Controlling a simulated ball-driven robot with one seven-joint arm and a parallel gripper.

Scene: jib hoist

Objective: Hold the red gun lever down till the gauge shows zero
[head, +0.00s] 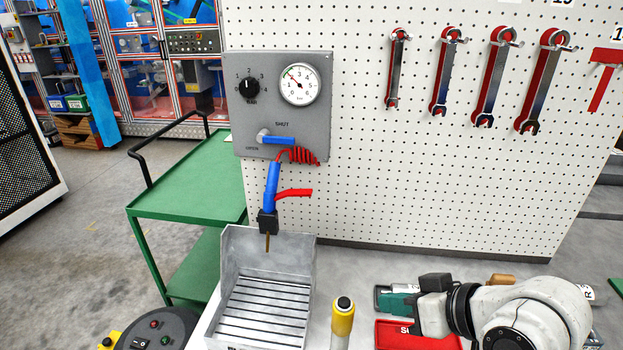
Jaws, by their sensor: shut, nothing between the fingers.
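The blow gun hangs nose down below the grey panel, with a blue body (271,187), a black block and a thin brass nozzle. Its red lever (293,193) sticks out to the right, apart from the body at its free end. The round gauge (299,85) is at the panel's upper right. Its needle points up and left, near 2, off zero.
The grey panel (240,85) carries a black knob (250,87) and a blue valve handle (279,140) lying level below SHUT. A red coiled hose (303,156) hangs there. A slatted metal bin (233,262) stands under the nozzle. A yellow cylinder (343,322) and a red tray (440,341) are near my gripper.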

